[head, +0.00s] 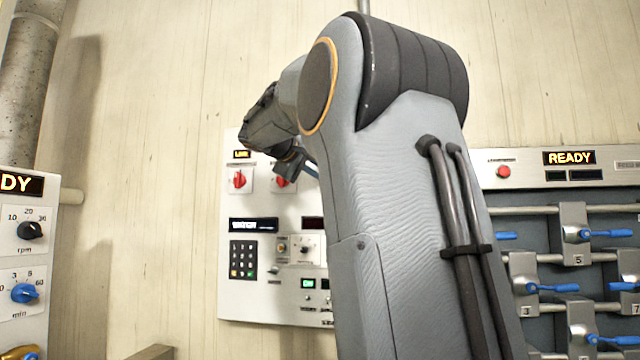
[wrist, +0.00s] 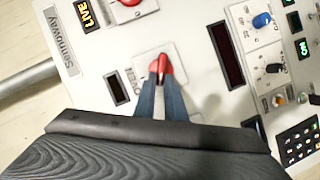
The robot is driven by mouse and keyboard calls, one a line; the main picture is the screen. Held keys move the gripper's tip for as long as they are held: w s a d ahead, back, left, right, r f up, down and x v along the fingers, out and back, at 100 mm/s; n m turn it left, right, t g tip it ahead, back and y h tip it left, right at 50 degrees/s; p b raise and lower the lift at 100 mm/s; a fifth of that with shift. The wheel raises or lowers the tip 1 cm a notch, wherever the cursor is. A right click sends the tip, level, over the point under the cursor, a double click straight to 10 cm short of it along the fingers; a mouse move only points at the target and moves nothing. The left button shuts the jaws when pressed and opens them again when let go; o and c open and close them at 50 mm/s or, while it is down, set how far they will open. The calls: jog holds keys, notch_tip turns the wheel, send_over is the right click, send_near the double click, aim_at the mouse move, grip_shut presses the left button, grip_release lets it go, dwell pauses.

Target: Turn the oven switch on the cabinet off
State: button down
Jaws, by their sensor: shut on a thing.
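The cabinet (head: 262,297) is a white panel on the wall, with two red rotary switches near its top. The left switch (head: 239,179) sits below a lit amber display (head: 241,154); this display reads LIVE in the wrist view (wrist: 87,15). The right switch (head: 281,182) is partly hidden by my gripper in the head view. In the wrist view its red handle (wrist: 161,66) stands between the fingertips. My gripper (wrist: 160,80) is shut on this handle. The small display (wrist: 117,89) beside it is dark. The label by its plate is too small to read surely.
The cabinet also carries a keypad (head: 243,260), small knobs and displays. A panel with dials (head: 24,292) stands at the left. A rack with blue handles (head: 578,260) and a READY display stands at the right. My arm covers the cabinet's right side in the head view.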

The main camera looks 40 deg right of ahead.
jog(key=shift+w+a+f+n+h+b, duration=0.1)
jog(key=shift+f+n+h+b, duration=0.25)
jog(key=shift+n+b, duration=0.5)
jog(key=shift+w+f+n+h+b, duration=0.1)
jog(key=shift+n+h+b, duration=0.35)
jog(key=shift+n+b, duration=0.45)
jog(key=shift+a+f+n+h+b, duration=0.1)
jog(key=shift+f+n+h+b, duration=0.25)
jog(key=shift+n+b, duration=0.5)
jog(key=shift+r+b, duration=0.1)
jog(key=shift+b, duration=0.2)
jog(key=c, duration=1.8)
grip_release()
jog(key=b+v, duration=0.1)
jog(key=v, duration=0.6)
jog(key=shift+s+a+b, duration=0.15)
jog(key=shift+a+b, duration=0.15)
